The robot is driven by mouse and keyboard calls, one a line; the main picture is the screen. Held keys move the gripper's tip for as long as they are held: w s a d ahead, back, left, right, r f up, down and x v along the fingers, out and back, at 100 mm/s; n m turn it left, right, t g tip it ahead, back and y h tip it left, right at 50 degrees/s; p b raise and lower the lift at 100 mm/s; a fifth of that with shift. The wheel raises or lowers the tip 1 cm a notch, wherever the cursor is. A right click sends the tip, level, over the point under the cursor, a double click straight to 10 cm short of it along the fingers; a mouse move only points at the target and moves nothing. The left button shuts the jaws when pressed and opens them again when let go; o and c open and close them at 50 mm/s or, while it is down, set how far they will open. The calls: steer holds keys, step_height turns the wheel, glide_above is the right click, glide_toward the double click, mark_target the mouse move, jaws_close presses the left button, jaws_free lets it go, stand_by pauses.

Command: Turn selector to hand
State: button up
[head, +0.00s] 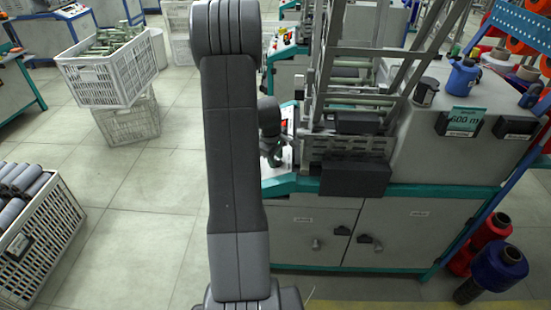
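A bobbin winding machine (440,150) with a grey body and teal edges stands right of centre. Its small light control panel (276,171) faces me at the machine's left end, with a red spot on it. I cannot make out the selector; my arm and gripper cover much of the panel. My gripper (275,160) is dark and small in the view, at the front of this panel. Whether it touches anything, and whether its fingers are open or shut, cannot be seen.
White crates (108,75) are stacked at the upper left. A crate of dark rolls (38,225) stands at the lower left. Red and blue spools (497,268) are on the floor at the lower right. The tiled floor left of my arm is clear.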

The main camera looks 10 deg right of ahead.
jaws_close()
steer(key=shift+n+p, duration=0.3)
steer(key=shift+p, duration=0.25)
steer(key=shift+r+n+g+p, duration=0.25)
steer(key=shift+n+p, duration=0.25)
steer(key=shift+p, duration=0.3)
steer(key=shift+w+d+f+n+g+y+p, duration=0.1)
steer(key=shift+n+g+y+p, duration=0.1)
steer(key=shift+n+p, duration=0.4)
steer(key=shift+w+n+g+y+p, duration=0.1)
steer(key=shift+n+g+y+p, duration=0.1)
steer(key=shift+n+p, duration=0.35)
steer(key=n+g+p, duration=0.1)
steer(key=n, duration=0.2)
steer(key=shift+f+p, duration=0.1)
steer(key=shift+p, duration=0.3)
steer(key=n+g+p, duration=0.1)
steer(key=n+g, duration=0.1)
steer(key=n, duration=0.2)
steer(key=shift+w, duration=0.15)
steer(key=shift+f+n, duration=0.1)
steer(key=shift+n, duration=0.15)
